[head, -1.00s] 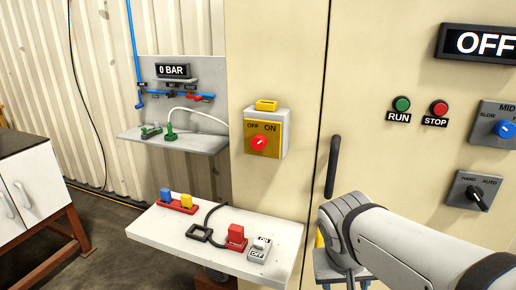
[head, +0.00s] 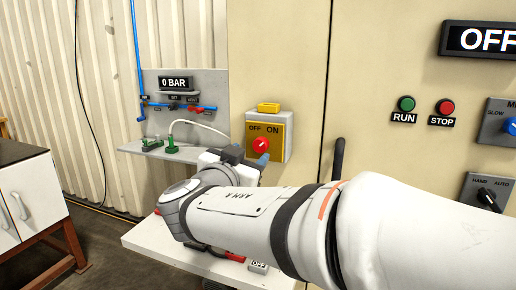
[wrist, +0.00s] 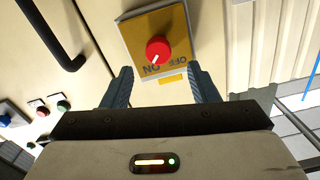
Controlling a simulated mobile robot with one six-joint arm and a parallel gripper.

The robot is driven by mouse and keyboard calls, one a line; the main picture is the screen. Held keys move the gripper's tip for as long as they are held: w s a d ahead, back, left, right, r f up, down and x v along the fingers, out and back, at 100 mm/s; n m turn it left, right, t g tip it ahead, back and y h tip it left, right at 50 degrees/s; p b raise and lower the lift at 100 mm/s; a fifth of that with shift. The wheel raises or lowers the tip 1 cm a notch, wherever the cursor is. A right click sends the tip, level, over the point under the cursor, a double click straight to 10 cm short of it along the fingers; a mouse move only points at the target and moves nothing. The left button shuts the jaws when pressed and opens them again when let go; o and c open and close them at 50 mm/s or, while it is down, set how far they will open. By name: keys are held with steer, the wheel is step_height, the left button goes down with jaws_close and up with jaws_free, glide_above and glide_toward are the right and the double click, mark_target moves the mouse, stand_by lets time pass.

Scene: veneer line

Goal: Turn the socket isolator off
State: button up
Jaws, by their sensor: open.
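A yellow-faced isolator (head: 279,133) with OFF and ON labels and a red rotary knob (head: 261,145) is on the cream cabinet front. In the wrist view, the knob (wrist: 158,50) appears upside down, its white mark towards ON. My gripper (head: 248,157) is open just below and in front of it. In the wrist view, the fingers of my gripper (wrist: 160,72) are apart, one on each side of the knob and short of it, holding nothing.
The white shelf (head: 140,240) below is mostly hidden by my arm. A grey shelf (head: 135,147) with green fittings is at left. A black handle (head: 338,158) stands right of the isolator. RUN (head: 406,104) and STOP (head: 445,106) buttons are farther right.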

mark_target(259, 146)
steer(key=p+x, duration=0.1)
steer(key=x, duration=0.5)
steer(key=shift+w+d, duration=0.1)
steer(key=shift+w, duration=0.1)
